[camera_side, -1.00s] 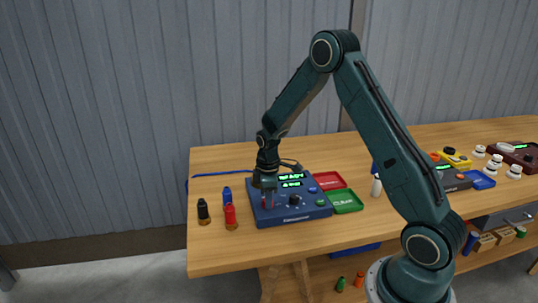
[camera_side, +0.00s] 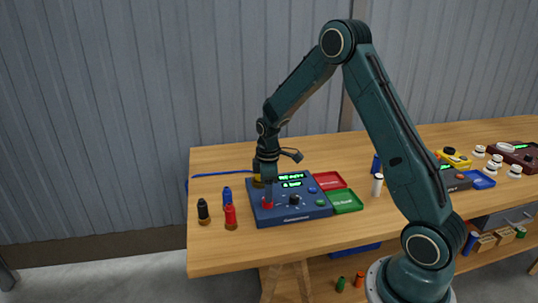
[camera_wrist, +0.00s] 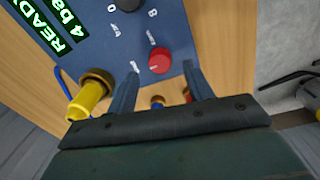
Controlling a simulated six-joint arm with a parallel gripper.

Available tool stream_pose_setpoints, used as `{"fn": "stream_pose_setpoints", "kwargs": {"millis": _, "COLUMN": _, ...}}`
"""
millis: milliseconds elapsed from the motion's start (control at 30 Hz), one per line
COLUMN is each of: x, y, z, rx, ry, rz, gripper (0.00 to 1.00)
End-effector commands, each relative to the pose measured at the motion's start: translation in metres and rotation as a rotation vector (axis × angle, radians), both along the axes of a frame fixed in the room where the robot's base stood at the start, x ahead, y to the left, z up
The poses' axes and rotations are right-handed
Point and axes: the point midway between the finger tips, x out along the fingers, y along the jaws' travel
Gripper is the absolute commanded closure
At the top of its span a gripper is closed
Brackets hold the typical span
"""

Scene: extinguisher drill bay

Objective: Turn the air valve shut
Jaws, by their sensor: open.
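The blue control panel (camera_side: 318,212) lies on the wooden bench. A red knob (camera_wrist: 159,60) sits on its face, and I take it for the air valve; it shows as a small red spot in the side view (camera_side: 267,205). My gripper (camera_wrist: 162,72) is open above the panel. In the wrist view its two fingers point at the knob, one to either side of it, and the jaws hold nothing. I cannot tell whether the fingers touch the knob. A white line marks its top.
A yellow fitting (camera_wrist: 88,97) stands close beside the left finger in the wrist view. A black dial (camera_wrist: 127,4) is nearby on the panel. Red (camera_side: 230,217), blue (camera_side: 227,197) and black (camera_side: 203,212) bottles stand left of the panel; red (camera_side: 329,181) and green (camera_side: 346,201) trays lie right.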

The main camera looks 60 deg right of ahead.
Motion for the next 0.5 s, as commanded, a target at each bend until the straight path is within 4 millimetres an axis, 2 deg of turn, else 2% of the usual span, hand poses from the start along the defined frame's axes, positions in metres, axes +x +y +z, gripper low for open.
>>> {"fn": "stream_pose_setpoints", "kwargs": {"millis": 300, "x": 0.000, "y": 0.002, "z": 0.056, "rx": -0.002, "ry": -0.005, "rz": 0.001, "gripper": 0.49}}
{"fn": "stream_pose_setpoints", "kwargs": {"millis": 500, "x": -0.001, "y": 0.003, "z": 0.085, "rx": -0.002, "ry": -0.005, "rz": 0.001, "gripper": 0.49}}
